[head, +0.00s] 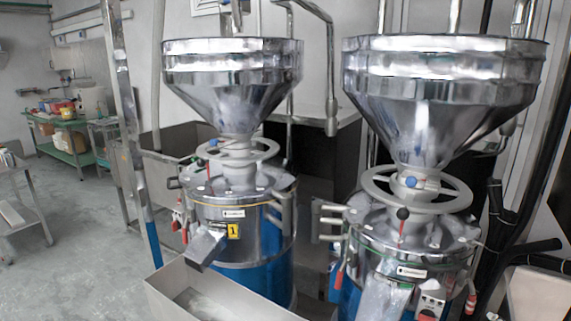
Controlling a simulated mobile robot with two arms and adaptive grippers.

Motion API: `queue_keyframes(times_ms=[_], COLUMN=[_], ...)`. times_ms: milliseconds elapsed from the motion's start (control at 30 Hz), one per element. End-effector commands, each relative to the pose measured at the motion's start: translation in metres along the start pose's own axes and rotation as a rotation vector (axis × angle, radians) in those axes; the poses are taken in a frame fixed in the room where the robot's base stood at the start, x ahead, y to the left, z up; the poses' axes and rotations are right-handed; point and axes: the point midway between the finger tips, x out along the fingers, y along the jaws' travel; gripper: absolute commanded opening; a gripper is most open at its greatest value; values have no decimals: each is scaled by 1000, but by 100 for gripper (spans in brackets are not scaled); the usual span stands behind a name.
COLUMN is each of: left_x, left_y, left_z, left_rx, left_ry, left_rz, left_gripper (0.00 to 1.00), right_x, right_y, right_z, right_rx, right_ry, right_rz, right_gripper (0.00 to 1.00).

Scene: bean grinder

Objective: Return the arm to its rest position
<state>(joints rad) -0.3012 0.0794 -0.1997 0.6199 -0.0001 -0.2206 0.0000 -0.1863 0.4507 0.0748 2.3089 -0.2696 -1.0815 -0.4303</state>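Neither of my grippers shows in the head view, and I make out no arm of mine there. Two bean grinders stand side by side. The left grinder (238,213) has a wide shiny steel hopper (232,80) on top, a grey handwheel (262,152) below it and a blue lower body. The right grinder (410,250) is nearer and has the same kind of hopper (440,95) and handwheel (447,198). Its lower part is cut off by the bottom edge.
A metal trough (175,302) sits under the left grinder's spout (205,246). A steel post (122,90) rises left of the grinders. Black pipes (530,248) crowd the right side. A green table (68,125) stands far left; the grey floor (75,265) at left is mostly clear.

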Motion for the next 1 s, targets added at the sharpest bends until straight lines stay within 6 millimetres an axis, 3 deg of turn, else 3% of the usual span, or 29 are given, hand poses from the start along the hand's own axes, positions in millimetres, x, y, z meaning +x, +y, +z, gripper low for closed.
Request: queue_keyframes(times_ms=[33, 100, 200, 300, 500, 700, 1000], left_x=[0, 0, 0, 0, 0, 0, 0], left_y=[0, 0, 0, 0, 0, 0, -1], left_z=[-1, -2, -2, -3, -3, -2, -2], left_rx=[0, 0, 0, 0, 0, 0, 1], left_ry=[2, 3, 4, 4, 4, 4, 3], left_rz=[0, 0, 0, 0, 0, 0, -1], left_gripper=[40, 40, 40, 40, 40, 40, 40], right_x=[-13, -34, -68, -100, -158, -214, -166], right_y=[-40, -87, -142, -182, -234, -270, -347], right_z=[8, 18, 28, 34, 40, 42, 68], right_rx=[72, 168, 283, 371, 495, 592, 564], right_ry=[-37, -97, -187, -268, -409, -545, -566], right_rz=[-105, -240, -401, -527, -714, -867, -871], right_gripper=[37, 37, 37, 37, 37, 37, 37])
